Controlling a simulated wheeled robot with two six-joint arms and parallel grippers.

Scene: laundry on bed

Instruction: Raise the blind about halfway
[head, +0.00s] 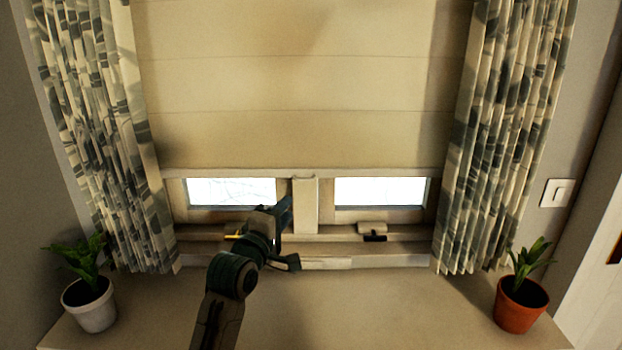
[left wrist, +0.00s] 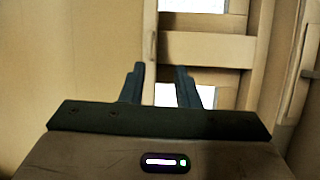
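The beige blind (head: 300,90) hangs almost all the way down over the window, and its straight lower edge (head: 225,173) lies just above two strips of bright glass. My left gripper (head: 287,208) is in front of the window, just below that edge and left of the central post. In the left wrist view the two fingers (left wrist: 160,70) stand apart with a clear gap. There the blind (left wrist: 65,55) fills the left side, and its edge appears between the fingers. I cannot tell whether they touch it. My right gripper is not in view.
Patterned curtains hang at the left (head: 85,110) and right (head: 505,120). A white pot (head: 90,305) and an orange pot (head: 520,305), both with plants, stand on the ledge (head: 400,300). A dark window handle (head: 374,238) is right of the central post (head: 305,205).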

